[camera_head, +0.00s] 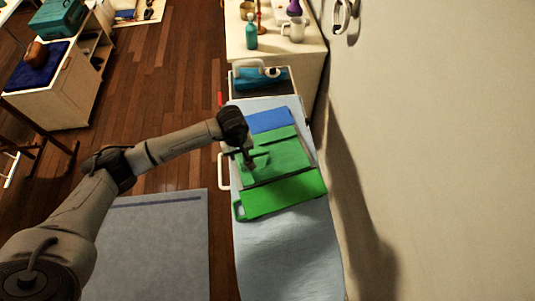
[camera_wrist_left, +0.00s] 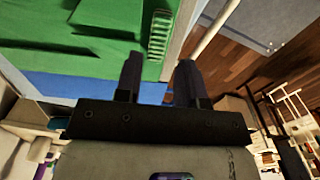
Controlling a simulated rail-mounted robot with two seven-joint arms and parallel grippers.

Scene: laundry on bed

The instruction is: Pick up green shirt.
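The green shirt (camera_head: 279,161) lies spread on the light blue bed cover (camera_head: 285,250), with a brighter green section (camera_head: 285,195) at its near side. In the left wrist view the shirt (camera_wrist_left: 60,25) fills the upper left, and a ribbed green strip (camera_wrist_left: 160,35) shows at its edge. My left gripper (camera_head: 249,163) points down over the left part of the shirt. In the wrist view the left gripper (camera_wrist_left: 158,72) has its two fingers apart with no cloth seen held between them. Whether the fingertips touch the shirt is unclear. My right gripper is not in view.
A blue cloth (camera_head: 270,121) lies just beyond the shirt. A white rail (camera_head: 223,170) runs at the bed's left side. A cabinet (camera_head: 265,58) with a bottle (camera_head: 251,38) and a pitcher (camera_head: 295,30) stands at the far end. A wall (camera_head: 440,140) closes off the right.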

